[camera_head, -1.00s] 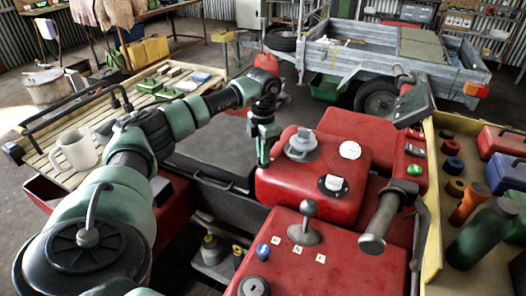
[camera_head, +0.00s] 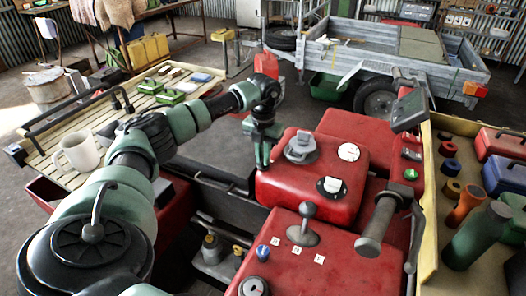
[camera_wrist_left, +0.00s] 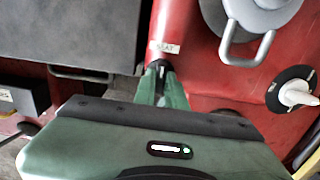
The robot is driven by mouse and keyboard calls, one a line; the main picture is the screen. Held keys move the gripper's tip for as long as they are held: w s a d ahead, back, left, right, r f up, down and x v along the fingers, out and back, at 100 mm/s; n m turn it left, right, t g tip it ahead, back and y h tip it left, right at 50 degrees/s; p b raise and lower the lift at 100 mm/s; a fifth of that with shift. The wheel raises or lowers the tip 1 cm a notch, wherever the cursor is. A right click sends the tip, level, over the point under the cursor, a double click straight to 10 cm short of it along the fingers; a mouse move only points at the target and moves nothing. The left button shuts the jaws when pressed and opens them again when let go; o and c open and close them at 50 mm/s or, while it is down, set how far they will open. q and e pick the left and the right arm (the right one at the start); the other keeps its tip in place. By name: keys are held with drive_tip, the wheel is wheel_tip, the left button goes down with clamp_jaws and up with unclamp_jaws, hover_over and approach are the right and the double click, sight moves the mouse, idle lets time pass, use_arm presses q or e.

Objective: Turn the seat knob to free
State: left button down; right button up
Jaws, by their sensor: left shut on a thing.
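My left gripper (camera_head: 263,160) reaches down to the left edge of the red quad body (camera_head: 305,195). In the left wrist view its fingers (camera_wrist_left: 161,82) are closed on a small dark knob (camera_wrist_left: 160,66) with a pale mark on it. A white label reading SEAT (camera_wrist_left: 165,47) sits on the red body right beside this knob. The fingers cover most of the knob, so its exact angle is hard to tell. In the head view the knob is hidden behind the gripper. My right gripper is not in view.
A grey cap with a handle (camera_head: 301,147) and a black-and-white dial (camera_head: 331,187) are close to the right of the gripper. A lever (camera_head: 307,218) stands nearer. A dark seat (camera_head: 215,172) lies to the left. A handlebar grip (camera_head: 378,222) stands at right.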

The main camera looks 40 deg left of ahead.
use_arm(q)
drive_tip(key=shift+w+r, duration=0.1)
drive_tip(key=shift+r, duration=0.1)
drive_tip(key=c, duration=1.5)
unclamp_jaws()
drive_tip(key=shift+o, duration=0.2)
drive_tip(key=shift+f, duration=0.1)
wheel_tip(320, 180, up, 6)
drive_tip(key=shift+r+b, duration=0.25)
drive_tip(key=shift+b, duration=0.55)
drive_tip(key=shift+r, duration=0.7)
